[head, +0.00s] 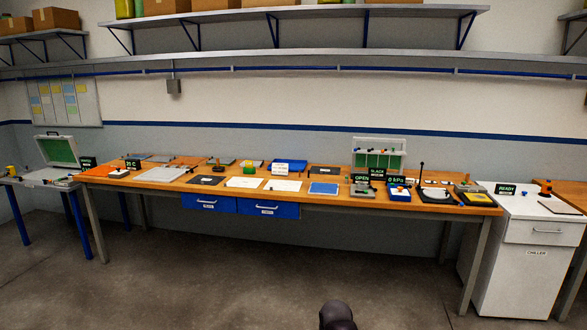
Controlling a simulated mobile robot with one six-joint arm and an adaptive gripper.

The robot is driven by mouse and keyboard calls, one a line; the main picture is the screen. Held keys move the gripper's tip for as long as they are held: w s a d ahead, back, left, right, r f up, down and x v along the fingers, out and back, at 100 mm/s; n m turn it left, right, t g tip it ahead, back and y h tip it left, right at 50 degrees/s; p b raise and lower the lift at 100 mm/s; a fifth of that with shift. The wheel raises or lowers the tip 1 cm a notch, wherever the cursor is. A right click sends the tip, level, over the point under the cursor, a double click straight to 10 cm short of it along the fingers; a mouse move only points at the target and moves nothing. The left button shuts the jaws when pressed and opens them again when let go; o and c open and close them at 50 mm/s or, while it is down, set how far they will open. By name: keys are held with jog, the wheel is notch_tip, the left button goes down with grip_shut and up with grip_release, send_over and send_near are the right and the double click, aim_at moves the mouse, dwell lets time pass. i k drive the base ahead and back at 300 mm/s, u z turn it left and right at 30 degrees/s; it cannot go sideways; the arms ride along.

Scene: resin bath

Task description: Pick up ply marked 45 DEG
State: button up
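Several flat sheets lie in a row along the front of the long wooden bench: a dark sheet (206,180), a white sheet (244,183), a second white sheet (283,185) and a blue sheet (323,188). Any marking on them is too small to read, so I cannot tell which is the ply marked 45 DEG. A dark rounded part of my own body shows at the bottom edge, well short of the bench. My gripper is not seen.
The wooden bench (380,199) is crowded with small devices, including displays reading OPEN (361,178) and 0 kPa (397,180). Blue drawers (267,208) hang below it. A white chiller cabinet (520,270) stands at right, a side table (40,180) at left. The floor in front is clear.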

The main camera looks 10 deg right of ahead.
aim_at(273, 185)
jog(key=z, duration=0.45)
jog(key=i, duration=0.75)
jog(key=z, duration=0.45)
jog(key=i, duration=1.55)
jog(key=u, duration=0.7)
jog(key=i, duration=0.95)
jog(key=u, duration=0.6)
